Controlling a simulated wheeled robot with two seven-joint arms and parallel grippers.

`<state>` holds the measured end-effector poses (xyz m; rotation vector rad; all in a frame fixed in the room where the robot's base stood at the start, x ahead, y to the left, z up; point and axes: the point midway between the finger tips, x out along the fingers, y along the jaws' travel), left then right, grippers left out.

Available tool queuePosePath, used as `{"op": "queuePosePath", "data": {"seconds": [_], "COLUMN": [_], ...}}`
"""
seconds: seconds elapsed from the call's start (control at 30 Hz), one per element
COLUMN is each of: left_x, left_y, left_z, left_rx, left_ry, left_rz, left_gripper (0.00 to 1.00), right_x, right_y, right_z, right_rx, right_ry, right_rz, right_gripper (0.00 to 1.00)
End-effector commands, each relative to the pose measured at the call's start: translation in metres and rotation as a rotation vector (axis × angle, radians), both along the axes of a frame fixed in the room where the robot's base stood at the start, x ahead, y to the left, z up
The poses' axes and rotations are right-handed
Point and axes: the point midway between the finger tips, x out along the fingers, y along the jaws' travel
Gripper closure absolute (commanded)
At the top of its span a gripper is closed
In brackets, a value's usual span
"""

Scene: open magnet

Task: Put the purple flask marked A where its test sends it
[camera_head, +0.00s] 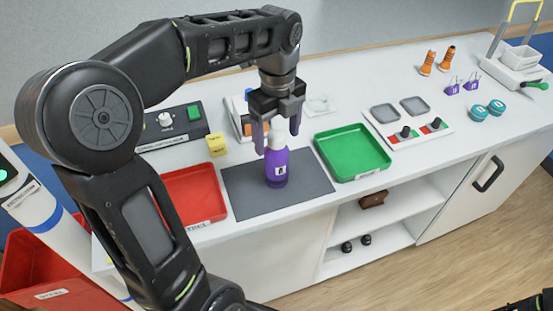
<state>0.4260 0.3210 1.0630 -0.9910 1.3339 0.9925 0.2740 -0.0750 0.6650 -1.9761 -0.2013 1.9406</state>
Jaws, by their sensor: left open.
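The purple flask (277,168) stands upright on a dark grey mat (240,190) at the front of the white bench. Its pale label shows a dark letter that looks like A. My left gripper (277,140) points down right over the flask, with its fingers apart on either side of the flask's top. I cannot tell whether they touch it. A red tray (195,193) lies left of the mat and a green tray (352,152) lies right of it. Both look empty.
Behind stand a black box with a green button (194,111) and a yellow block (216,145). A red bin (45,270) is at lower left.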

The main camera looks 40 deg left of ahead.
Motion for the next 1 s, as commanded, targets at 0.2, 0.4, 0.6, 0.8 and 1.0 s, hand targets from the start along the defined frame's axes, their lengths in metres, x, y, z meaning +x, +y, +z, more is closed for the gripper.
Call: {"op": "queuePosePath", "data": {"seconds": [0.2,0.4,0.6,0.8,1.0], "left_x": [0.0,0.0,-0.003,-0.002,-0.002], "left_y": [0.0,0.0,0.002,0.003,0.003], "left_z": [-0.006,-0.008,-0.031,-0.056,-0.058], "left_rx": [0.0,-0.001,-0.001,-0.001,-0.001], "left_ry": [-0.001,0.001,0.003,0.001,-0.002], "left_rz": [0.0,0.001,0.001,0.001,0.001], "left_gripper": [0.23,0.23,0.23,0.23,0.23], "right_x": [0.0,0.0,-0.001,-0.002,-0.002], "right_y": [0.0,0.0,0.0,-0.001,-0.001], "right_z": [0.0,0.002,0.01,0.012,0.011], "right_rx": [0.0,0.0,-0.002,-0.003,-0.003], "right_ry": [0.0,0.001,0.004,0.005,0.005], "right_rz": [0.0,0.0,-0.001,-0.001,-0.001], "right_gripper": [0.64,0.64,0.64,0.64,0.64]}}
